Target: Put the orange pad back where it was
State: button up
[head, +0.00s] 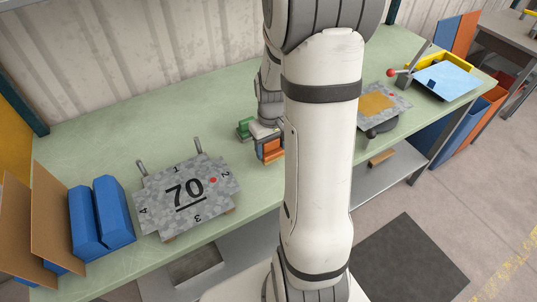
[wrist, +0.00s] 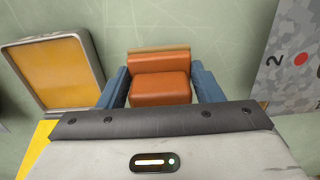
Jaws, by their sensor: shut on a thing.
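My gripper (wrist: 160,92) is shut on the orange pad (wrist: 160,80), a stepped orange-brown block with a tan strip along its far edge. A blue finger stands on each side of it. In the head view the orange pad (head: 270,152) shows beside my arm, over the green bench. I cannot tell whether it touches the bench top. The speckled grey plate marked 70 (head: 205,207) lies to its left, and part of this plate (wrist: 292,60) shows at the right of the wrist view.
A grey-framed tray with a yellow face (wrist: 55,72) lies left in the wrist view. A green block (head: 244,128) is close to my gripper. Blue blocks (head: 102,215) stand at the left. Another speckled plate with an orange square (head: 378,103) lies right of my arm. Bench behind is clear.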

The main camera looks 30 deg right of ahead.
aim_at(271, 151)
jog(key=shift+s+f, duration=0.15)
jog(key=shift+f, duration=1.9)
jog(key=shift+f, duration=0.15)
jog(key=o, duration=0.9)
jog(key=shift+o, duration=0.2)
